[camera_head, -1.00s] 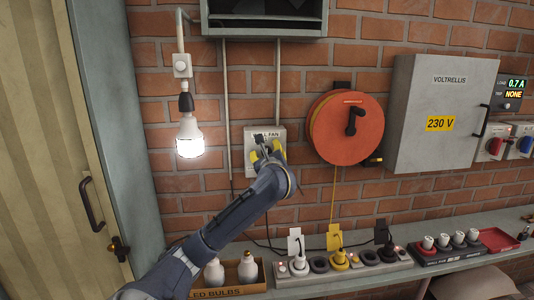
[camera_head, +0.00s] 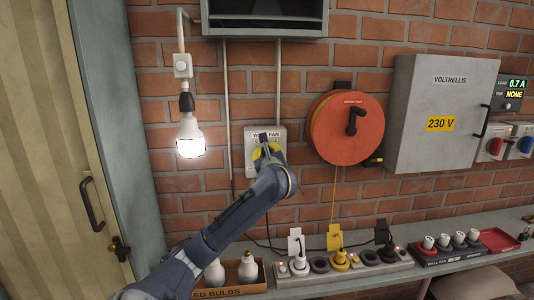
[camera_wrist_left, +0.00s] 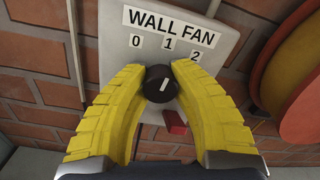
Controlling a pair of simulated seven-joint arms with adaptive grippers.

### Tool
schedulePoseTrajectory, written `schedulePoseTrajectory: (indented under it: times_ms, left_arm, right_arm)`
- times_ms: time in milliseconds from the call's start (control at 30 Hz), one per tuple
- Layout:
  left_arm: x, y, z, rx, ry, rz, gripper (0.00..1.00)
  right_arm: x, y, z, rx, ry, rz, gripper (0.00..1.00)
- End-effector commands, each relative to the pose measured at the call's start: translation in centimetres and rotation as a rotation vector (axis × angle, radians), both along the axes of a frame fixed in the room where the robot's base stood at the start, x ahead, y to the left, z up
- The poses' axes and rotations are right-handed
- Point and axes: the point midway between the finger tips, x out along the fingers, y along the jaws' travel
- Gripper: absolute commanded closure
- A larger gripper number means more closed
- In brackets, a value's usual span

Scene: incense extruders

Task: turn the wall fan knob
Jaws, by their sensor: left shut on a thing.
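The wall fan plate (camera_head: 250,160) is a pale box on the brick wall, and it also shows in the left wrist view (camera_wrist_left: 115,65). It is marked WALL FAN with 0, 1 and 2. Its round black knob (camera_wrist_left: 161,84) has a white line pointing up, slightly right, near the 1. My left gripper (camera_wrist_left: 160,77) is shut on the knob, one yellow finger on each side. In the head view this gripper (camera_head: 267,153) covers the knob. A red block (camera_wrist_left: 174,122) sits below the knob. My right gripper is not in view.
A lit bulb (camera_head: 190,138) hangs left of the plate and an orange cable reel (camera_head: 346,128) is close on its right. Below, a shelf (camera_head: 320,285) holds a bulb box (camera_head: 230,291) and plugged sockets (camera_head: 343,264). A grey cabinet (camera_head: 435,112) is farther right.

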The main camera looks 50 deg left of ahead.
Motion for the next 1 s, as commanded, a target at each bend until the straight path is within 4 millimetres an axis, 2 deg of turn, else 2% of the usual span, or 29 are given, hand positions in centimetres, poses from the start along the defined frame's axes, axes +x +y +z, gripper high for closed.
schedulePoseTrajectory:
  times_ms: [600, 1000]
  left_arm:
    - [0.03, -0.04, -0.15, 0.260, 0.424, -0.001, 1.00]
    - [0.03, -0.03, -0.19, 0.351, 0.571, -0.001, 1.00]
  right_arm:
    - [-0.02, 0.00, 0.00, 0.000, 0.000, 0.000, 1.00]
    - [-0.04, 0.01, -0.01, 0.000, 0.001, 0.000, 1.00]
